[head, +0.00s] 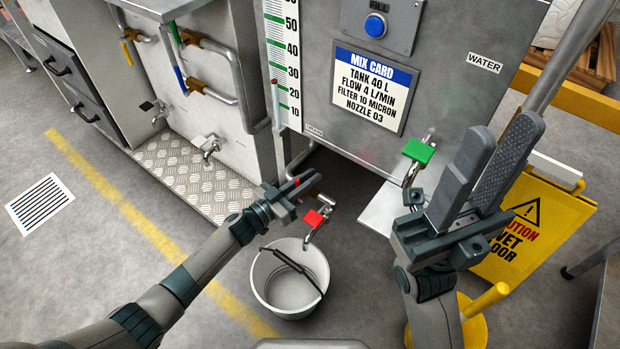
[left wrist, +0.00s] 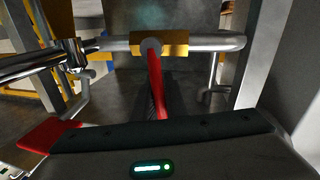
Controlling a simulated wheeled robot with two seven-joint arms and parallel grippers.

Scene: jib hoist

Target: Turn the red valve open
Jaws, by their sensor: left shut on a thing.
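The red valve is a red lever (left wrist: 157,85) on a brass body (left wrist: 172,43) in a grey pipe. In the left wrist view the lever runs down from the body toward my gripper. In the head view only a bit of red (head: 297,181) shows at the jaws. My left gripper (head: 291,192) is shut on this lever, low in front of the tank; its fingers hide most of the valve. My right gripper (head: 492,165) is at the right, raised, empty and apart from everything, with a textured inner pad showing, so it looks open.
A red-handled tap (head: 315,217) is just right of my left gripper, above a pale bucket (head: 262,285) with a dark handle. A green-handled tap (head: 418,151) is beside my right gripper. A yellow wet-floor sign (head: 560,215) stands at right.

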